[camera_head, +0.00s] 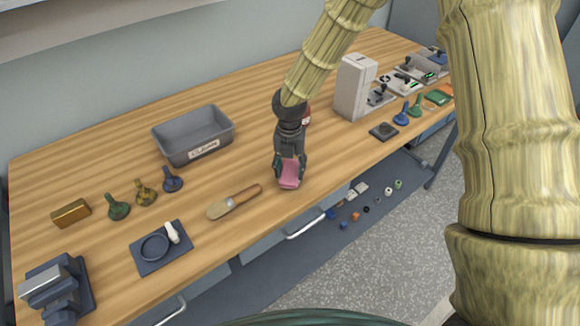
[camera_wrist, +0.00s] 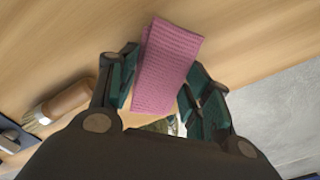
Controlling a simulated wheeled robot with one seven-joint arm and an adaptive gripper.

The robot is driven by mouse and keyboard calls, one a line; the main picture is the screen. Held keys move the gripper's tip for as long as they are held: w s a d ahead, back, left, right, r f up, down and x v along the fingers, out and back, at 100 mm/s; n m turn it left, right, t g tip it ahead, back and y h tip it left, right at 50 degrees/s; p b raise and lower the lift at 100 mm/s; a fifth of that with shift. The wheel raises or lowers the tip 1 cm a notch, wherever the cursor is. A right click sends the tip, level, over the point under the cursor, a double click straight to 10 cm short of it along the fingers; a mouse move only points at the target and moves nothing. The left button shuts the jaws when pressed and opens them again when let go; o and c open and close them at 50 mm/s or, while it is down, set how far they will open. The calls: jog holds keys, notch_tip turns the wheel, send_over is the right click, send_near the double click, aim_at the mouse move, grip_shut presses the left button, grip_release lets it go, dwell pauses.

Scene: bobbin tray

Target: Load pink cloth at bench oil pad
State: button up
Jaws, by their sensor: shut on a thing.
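The pink cloth (camera_head: 289,180) is in my gripper (camera_head: 290,168), over the front middle of the wooden bench. In the wrist view the folded, waffle-textured cloth (camera_wrist: 168,65) stands between the two green-padded fingers, which are shut on it. I cannot tell whether its lower end touches the bench top. I cannot tell for sure which thing is the oil pad. A small dark square pad (camera_head: 384,132) with a round mark lies to the right of my gripper, near the front edge.
A wooden-handled brush (camera_head: 236,201) lies just left of my gripper. A grey bin (camera_head: 192,137) labelled CLEAN stands behind it. A red-marked item is partly hidden behind my gripper. Small parts lie below the bench.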

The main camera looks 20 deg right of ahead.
aim_at(290, 168)
jog(key=shift+f, duration=0.45)
dwell(0.5)
jog(key=shift+s+f, duration=0.1)
dwell(2.2)
jog(key=shift+p, duration=0.35)
jog(key=shift+r+p, duration=3.2)
jog(key=shift+r, duration=0.4)
